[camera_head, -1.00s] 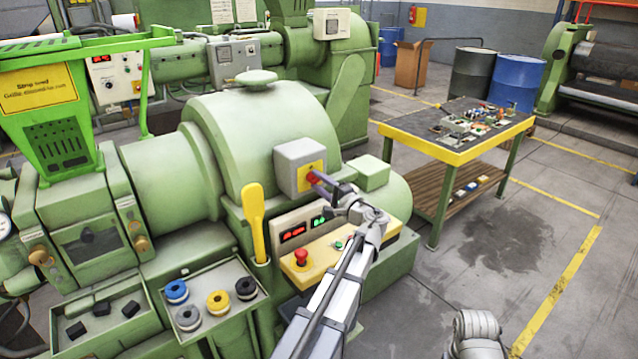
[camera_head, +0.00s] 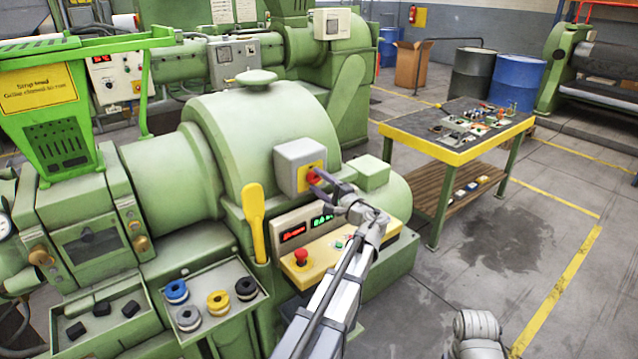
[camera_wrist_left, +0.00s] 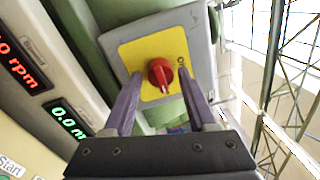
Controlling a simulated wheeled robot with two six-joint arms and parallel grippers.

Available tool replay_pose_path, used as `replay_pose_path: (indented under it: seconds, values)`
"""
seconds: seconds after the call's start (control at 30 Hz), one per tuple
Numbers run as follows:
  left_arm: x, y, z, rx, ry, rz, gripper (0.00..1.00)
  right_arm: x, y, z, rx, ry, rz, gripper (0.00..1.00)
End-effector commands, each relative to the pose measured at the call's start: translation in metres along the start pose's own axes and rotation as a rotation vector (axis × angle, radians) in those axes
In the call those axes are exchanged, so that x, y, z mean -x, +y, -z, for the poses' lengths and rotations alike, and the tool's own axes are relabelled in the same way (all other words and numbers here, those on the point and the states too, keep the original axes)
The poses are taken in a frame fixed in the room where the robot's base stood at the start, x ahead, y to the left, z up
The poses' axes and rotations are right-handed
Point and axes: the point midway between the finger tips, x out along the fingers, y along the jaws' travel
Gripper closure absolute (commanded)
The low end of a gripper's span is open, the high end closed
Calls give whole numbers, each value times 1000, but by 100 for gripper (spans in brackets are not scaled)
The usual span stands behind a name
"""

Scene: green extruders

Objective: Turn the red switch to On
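The red switch (camera_wrist_left: 160,75) is a round knob on a yellow plate (camera_wrist_left: 133,53) on the grey switch box (camera_head: 290,160). It also shows in the head view (camera_head: 314,177), partly behind my fingers. A pale line on the knob points downward in the left wrist view; the plate's lettering is too small to read fully. My left gripper (camera_head: 316,180) is open at the box, and in the left wrist view its two purple fingers (camera_wrist_left: 160,80) stand on either side of the knob, with visible gaps.
Below the box are a panel with red and green displays (camera_head: 293,232) and a red button (camera_head: 301,256) on a yellow ledge. A yellow lever (camera_head: 254,220) stands left of it. A tray (camera_head: 237,270) holds coloured spools. A table (camera_head: 455,157) stands at right, with open floor before it.

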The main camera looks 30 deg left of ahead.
Motion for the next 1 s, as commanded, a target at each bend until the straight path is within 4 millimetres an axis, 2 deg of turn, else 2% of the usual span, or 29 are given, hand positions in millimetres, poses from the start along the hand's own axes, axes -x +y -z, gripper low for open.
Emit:
replay_pose_path:
  seconds: [0.03, 0.1, 0.37, 0.47, 0.8, 1.0]
  values:
    - [0, 0, 0, 0, 0, 0, 36, 0, 0, 0, 0, 0, 0, 50]
    - [0, 0, 0, 0, 0, 0, 29, 0, 0, 0, 0, 0, 0, 50]
    - [2, 0, 0, 1, 0, 1, 29, 0, 0, 0, 0, 0, 0, 50]
    - [12, 0, 0, 1, 2, 1, 29, -1, 0, 0, 0, 0, 0, 50]
    - [65, 0, 0, 0, 3, 1, 29, -4, 0, 0, 0, 0, 0, 50]
    - [77, 0, 0, 0, 0, 0, 29, -4, 0, 0, 0, 0, 0, 50]
